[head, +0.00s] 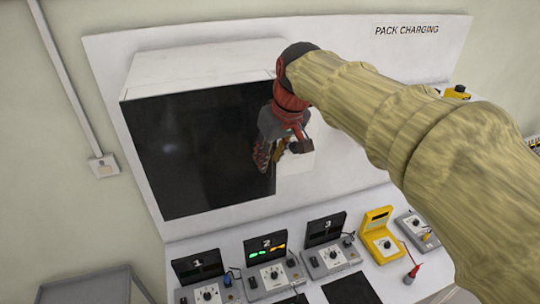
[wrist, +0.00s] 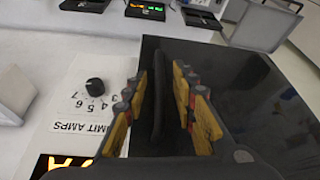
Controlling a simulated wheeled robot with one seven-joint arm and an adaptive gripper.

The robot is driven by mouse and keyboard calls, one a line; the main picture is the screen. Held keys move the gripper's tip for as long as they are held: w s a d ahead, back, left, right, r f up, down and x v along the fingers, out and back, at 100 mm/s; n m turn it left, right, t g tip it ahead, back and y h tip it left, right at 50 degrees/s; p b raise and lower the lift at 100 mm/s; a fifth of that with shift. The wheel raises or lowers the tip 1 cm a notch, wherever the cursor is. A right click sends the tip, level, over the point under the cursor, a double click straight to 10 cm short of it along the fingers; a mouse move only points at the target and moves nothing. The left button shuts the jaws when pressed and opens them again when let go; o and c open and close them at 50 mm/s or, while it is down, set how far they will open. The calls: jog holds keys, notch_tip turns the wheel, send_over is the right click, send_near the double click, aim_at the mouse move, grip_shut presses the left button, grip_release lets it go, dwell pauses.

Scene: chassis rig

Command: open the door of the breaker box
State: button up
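The breaker box (head: 200,65) is a white box on the backboard with a wide black front door (head: 200,150). The door looks shut and fills the right side of the wrist view (wrist: 270,100). A dark upright handle bar (wrist: 159,95) stands out near the door's edge. My gripper (head: 272,158) is at the door's right edge in the head view. In the wrist view its yellow and black fingers (wrist: 158,100) are apart, one on each side of the handle bar, with gaps showing. The gripper hides the handle in the head view.
A white panel with a black knob (wrist: 95,87) and an amps scale lies beside the door. Numbered charger units (head: 270,265) and a yellow meter (head: 380,235) stand on the bench below. A grey cart (head: 85,290) is at lower left.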

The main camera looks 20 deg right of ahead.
jog(key=shift+c, duration=0.6)
grip_shut()
